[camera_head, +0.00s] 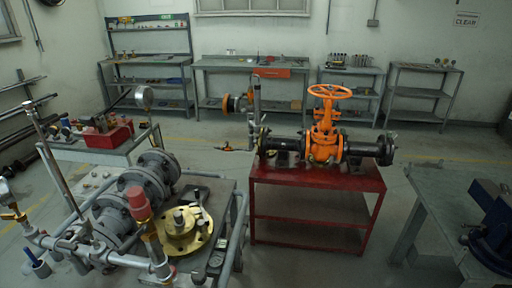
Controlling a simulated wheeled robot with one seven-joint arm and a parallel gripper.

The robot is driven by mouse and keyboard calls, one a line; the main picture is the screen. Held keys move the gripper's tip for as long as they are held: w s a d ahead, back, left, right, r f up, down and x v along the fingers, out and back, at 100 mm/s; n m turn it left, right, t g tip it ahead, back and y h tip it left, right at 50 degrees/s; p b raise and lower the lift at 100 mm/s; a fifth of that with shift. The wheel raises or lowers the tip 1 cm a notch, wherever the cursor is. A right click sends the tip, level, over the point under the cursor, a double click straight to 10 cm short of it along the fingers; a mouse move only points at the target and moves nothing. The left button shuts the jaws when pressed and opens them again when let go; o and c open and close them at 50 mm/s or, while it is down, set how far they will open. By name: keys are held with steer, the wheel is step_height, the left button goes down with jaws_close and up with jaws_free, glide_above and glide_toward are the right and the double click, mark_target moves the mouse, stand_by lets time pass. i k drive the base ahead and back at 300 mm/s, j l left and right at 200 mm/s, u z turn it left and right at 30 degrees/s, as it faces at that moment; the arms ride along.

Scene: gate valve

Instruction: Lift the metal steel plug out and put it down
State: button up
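A yellow round flange (190,243) lies on the grey bench in the front left. A small metal cylinder (179,217) stands upright at its middle; it may be the steel plug, but it is too small to tell for sure. An orange gate valve (323,130) with a handwheel on top stands in a dark pipe run on the red table (315,178). My gripper is not in view.
Grey flanged pipes (135,195) and a red-capped fitting (140,204) crowd the front left around the yellow flange. A workbench with a dark blue vise (490,225) stands at the right. Shelves line the back wall. The floor between the red table and right bench is clear.

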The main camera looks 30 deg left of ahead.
mark_target(179, 222)
steer(key=i+u, duration=0.2)
steer(key=u, duration=0.25)
steer(key=i+u, duration=0.25)
steer(key=u, duration=0.15)
steer(key=i+l+u, duration=0.1)
steer(key=u, duration=0.35)
steer(key=i+l+u, duration=0.25)
steer(key=u, duration=0.15)
steer(key=i+l+u, duration=0.2)
steer(key=u, duration=0.25)
steer(key=i+l+u, duration=0.1)
steer(key=l+u, duration=0.3)
steer(key=i+l+u, duration=0.1)
steer(key=u, duration=0.35)
steer(key=i+l+u, duration=0.15)
steer(key=u, duration=0.3)
steer(key=i+l+u, duration=0.25)
steer(key=u, duration=0.2)
steer(key=i+l+u, duration=0.15)
steer(key=u, duration=0.3)
steer(key=i+l+u, duration=0.1)
steer(key=l+u, duration=0.65)
steer(key=u, duration=0.2)
